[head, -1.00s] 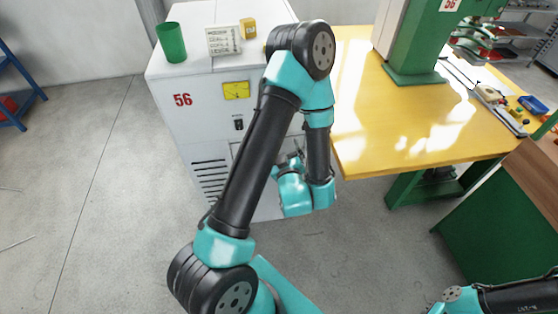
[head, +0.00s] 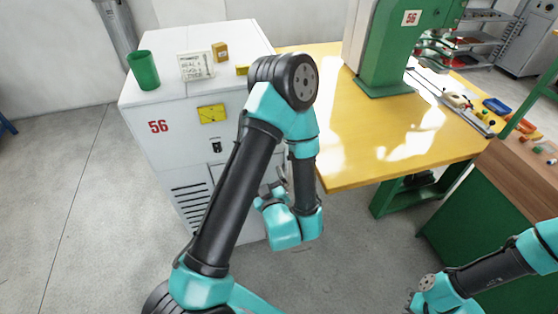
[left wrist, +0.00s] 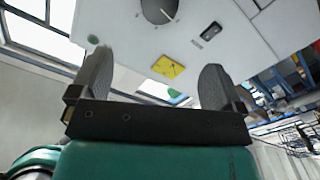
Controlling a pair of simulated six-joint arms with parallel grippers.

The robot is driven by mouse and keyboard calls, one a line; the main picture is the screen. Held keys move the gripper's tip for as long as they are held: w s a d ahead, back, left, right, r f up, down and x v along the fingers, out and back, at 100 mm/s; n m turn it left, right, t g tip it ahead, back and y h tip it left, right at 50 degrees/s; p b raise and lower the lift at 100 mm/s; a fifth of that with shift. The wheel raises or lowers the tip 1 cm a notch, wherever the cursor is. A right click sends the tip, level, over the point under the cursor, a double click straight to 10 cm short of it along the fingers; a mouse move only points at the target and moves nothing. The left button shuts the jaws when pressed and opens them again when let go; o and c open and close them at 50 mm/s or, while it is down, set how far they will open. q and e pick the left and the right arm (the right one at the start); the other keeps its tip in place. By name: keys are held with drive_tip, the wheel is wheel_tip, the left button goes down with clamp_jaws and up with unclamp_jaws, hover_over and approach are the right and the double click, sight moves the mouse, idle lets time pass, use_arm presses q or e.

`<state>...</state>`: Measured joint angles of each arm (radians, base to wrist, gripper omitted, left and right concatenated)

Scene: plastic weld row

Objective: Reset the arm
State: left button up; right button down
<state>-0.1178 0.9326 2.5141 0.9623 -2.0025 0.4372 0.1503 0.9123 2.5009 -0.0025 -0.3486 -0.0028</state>
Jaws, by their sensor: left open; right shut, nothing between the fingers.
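My left gripper (head: 272,192) hangs in front of the white cabinet (head: 180,145), partly hidden by its own wrist and arm. In the left wrist view its two fingers (left wrist: 155,82) stand wide apart with nothing between them, and the cabinet front with its yellow meter (left wrist: 168,66) shows beyond. My left arm is bent, with its elbow high in front of the cabinet top. My right gripper (head: 411,302) is small and dark at the bottom edge of the head view. It is shut and empty, over the floor left of the green bench.
A green cup (head: 143,70), a printed card (head: 196,66) and a small yellow box (head: 220,52) stand on the cabinet. The yellow table (head: 350,150) carries a green machine (head: 385,50). A brown-topped green bench (head: 520,175) is at right. Grey floor (head: 80,220) is open at left.

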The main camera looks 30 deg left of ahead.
use_arm(q)
drive_tip(key=shift+f, duration=0.1)
drive_tip(key=w+d+f+m+g+h, duration=0.25)
drive_tip(key=f+m+g+h, duration=0.2)
drive_tip(key=f+h, duration=0.8)
drive_tip(key=s+d+f+m+g+h, duration=0.4)
drive_tip(key=s+d+f+m+g, duration=0.2)
drive_tip(key=s+f, duration=0.3)
drive_tip(key=shift+m+g, duration=0.75)
drive_tip(key=shift+m, duration=0.1)
